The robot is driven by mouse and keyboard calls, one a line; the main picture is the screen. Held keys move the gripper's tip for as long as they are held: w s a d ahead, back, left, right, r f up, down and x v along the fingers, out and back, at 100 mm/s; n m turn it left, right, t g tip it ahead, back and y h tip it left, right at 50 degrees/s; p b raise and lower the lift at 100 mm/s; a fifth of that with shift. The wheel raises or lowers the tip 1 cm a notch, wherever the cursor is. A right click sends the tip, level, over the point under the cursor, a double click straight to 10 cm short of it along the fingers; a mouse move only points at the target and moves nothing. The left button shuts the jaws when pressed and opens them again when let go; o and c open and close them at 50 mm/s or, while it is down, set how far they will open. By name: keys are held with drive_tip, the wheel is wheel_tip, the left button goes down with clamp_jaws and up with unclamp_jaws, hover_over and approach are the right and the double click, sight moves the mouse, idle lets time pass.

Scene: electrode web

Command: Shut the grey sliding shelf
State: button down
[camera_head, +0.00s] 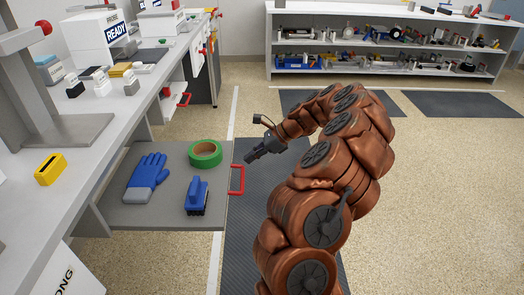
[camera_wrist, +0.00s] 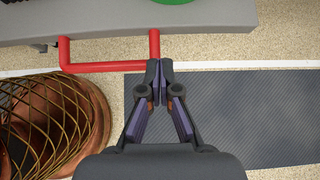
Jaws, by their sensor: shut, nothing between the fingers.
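The grey sliding shelf (camera_head: 150,213) is pulled out from under the workbench at the left of the head view. It carries a blue glove (camera_head: 148,176), a green tape roll (camera_head: 205,154) and a blue brush (camera_head: 197,196). Its red handle (camera_head: 237,180) is on its right-hand edge. In the wrist view the shelf's front edge (camera_wrist: 110,24) crosses the top, with the red handle (camera_wrist: 105,68) below it. My gripper (camera_wrist: 159,66) is shut and empty, its tips close to the handle's right end; I cannot tell whether they touch. My gripper (camera_head: 249,158) also shows in the head view.
The workbench (camera_head: 110,132) runs along the left, with a yellow block (camera_head: 50,169) and other items on top. A second red handle (camera_head: 185,99) lies farther back. A storage rack (camera_head: 385,76) stands at the back. Floor with dark mats (camera_head: 460,104) is open on the right.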

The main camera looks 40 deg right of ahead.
drive_tip(key=shift+w+a+f, duration=0.1)
drive_tip(key=shift+w+a, duration=1.25)
drive_tip(key=shift+a, duration=0.25)
